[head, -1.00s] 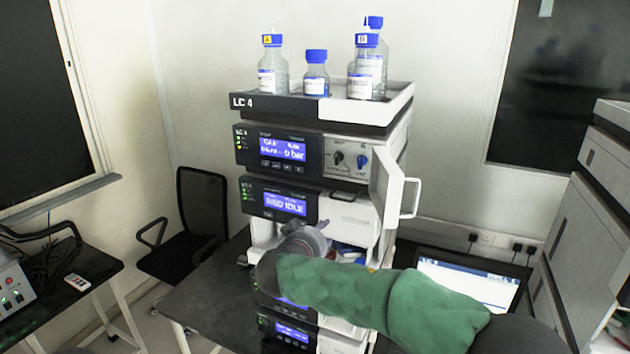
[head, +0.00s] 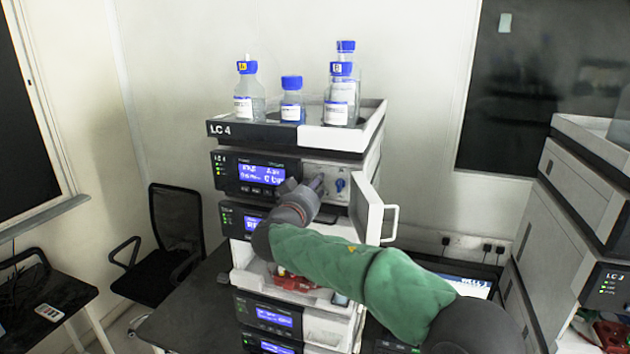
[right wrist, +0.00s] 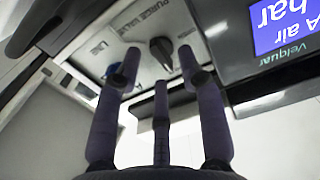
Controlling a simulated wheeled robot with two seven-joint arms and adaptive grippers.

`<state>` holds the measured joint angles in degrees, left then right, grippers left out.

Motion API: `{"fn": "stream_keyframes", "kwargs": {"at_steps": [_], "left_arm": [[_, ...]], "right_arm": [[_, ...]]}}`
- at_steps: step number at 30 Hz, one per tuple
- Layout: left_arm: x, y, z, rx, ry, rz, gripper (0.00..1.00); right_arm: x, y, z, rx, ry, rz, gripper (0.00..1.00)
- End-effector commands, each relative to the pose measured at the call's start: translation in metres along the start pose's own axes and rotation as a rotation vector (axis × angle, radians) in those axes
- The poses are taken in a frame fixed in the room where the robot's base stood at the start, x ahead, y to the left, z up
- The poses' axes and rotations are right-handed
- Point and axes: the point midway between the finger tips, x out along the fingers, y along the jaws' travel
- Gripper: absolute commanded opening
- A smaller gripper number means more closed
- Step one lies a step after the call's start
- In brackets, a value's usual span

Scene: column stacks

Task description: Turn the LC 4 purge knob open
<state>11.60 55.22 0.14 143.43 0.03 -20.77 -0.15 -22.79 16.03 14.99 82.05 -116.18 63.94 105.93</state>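The LC 4 stack (head: 262,129) stands on a dark bench. On its top module a small light panel carries a black knob (right wrist: 160,50), beside lettering that reads PURGE VALVE in the right wrist view. A blue knob (head: 340,185) sits to the right of it in the head view. My right gripper (head: 316,184) is in front of this panel and hides the black knob there. In the right wrist view the gripper's (right wrist: 157,68) fingers are spread and empty, on either side of the black knob. I cannot tell whether they touch it. My left gripper is not in view.
A module door (head: 366,208) with a handle stands open just right of my gripper. Several blue-capped bottles (head: 291,102) stand in the tray on top. A laptop (head: 455,285) is behind my right arm. Another stack (head: 570,190) stands at the right.

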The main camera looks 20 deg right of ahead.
Motion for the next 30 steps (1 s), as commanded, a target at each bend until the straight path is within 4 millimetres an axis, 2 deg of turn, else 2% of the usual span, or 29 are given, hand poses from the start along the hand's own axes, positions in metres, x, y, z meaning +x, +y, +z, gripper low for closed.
{"fn": "stream_keyframes", "kwargs": {"at_steps": [5,14,18,30], "left_arm": [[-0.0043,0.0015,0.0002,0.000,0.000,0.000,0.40],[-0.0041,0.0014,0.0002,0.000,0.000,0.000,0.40],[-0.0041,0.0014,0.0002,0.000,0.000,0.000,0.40],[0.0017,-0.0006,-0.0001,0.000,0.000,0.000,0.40]], "right_arm": [[0.0115,-0.0001,-0.0002,0.000,0.000,0.000,0.40],[0.0129,-0.0002,0.0007,-0.001,0.000,-0.001,0.40],[0.0127,-0.0003,0.0007,-0.001,0.000,-0.001,0.00],[0.0123,-0.0003,0.0019,-0.025,0.000,-0.001,0.00]]}}
